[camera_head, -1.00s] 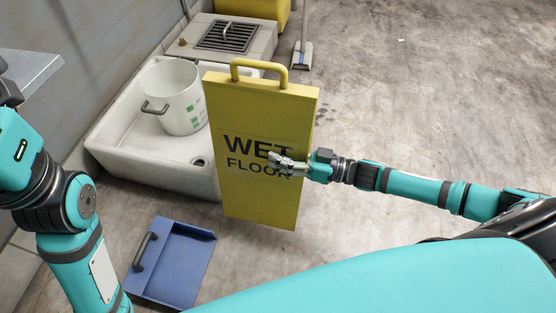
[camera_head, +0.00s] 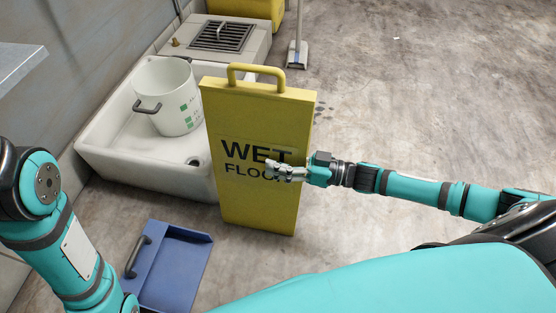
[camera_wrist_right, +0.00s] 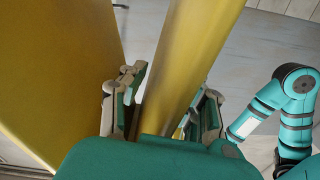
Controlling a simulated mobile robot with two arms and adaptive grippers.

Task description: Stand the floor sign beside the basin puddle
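The yellow floor sign (camera_head: 258,195), with "WET FLOOR" on its face and a handle on top, is upright in front of the basin's right end. I cannot tell whether its bottom touches the floor. My right gripper (camera_head: 287,171) is at the sign's right edge, with fingers across the lettering. In the right wrist view, the right gripper's fingers (camera_wrist_right: 165,110) close around a narrow yellow part of the sign (camera_wrist_right: 190,50). The white basin (camera_head: 120,165) stands along the wall. Small dark wet-looking spots (camera_head: 319,107) show right of the sign; the sign may hide more. My left gripper is out of view.
A white bucket (camera_head: 165,105) stands in the basin. A blue dustpan (camera_head: 172,270) lies on the floor left of the sign. A grated drain block (camera_head: 222,38), a yellow container (camera_head: 250,8) and a broom (camera_head: 297,52) are behind. Floor to the right is clear.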

